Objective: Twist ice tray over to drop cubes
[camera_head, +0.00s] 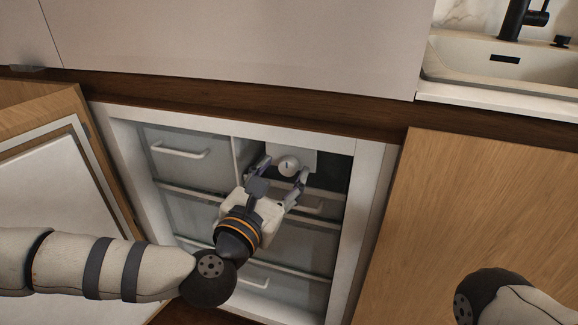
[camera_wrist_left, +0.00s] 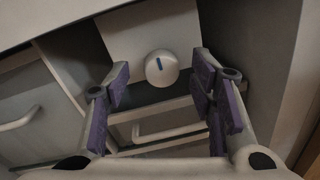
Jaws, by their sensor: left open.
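The ice tray shows as a white box front (camera_head: 290,158) in the freezer's upper right compartment, with a round white knob (camera_head: 288,166) on it. The knob bears a short dark blue mark and also shows in the left wrist view (camera_wrist_left: 162,70). My left gripper (camera_head: 285,172) is open in front of the knob. In the left wrist view its purple-padded fingers (camera_wrist_left: 160,78) stand to the left and right of the knob, with gaps on both sides. The tray's inside and any cubes are hidden. My right gripper is out of view; only part of that arm shows.
The freezer's white frame (camera_head: 372,195) surrounds the opening. Drawers with white handles (camera_head: 180,151) are at left and below the tray. An open door (camera_head: 50,190) stands at left, and a wooden panel (camera_head: 470,220) at right. A sink (camera_head: 500,68) is at upper right.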

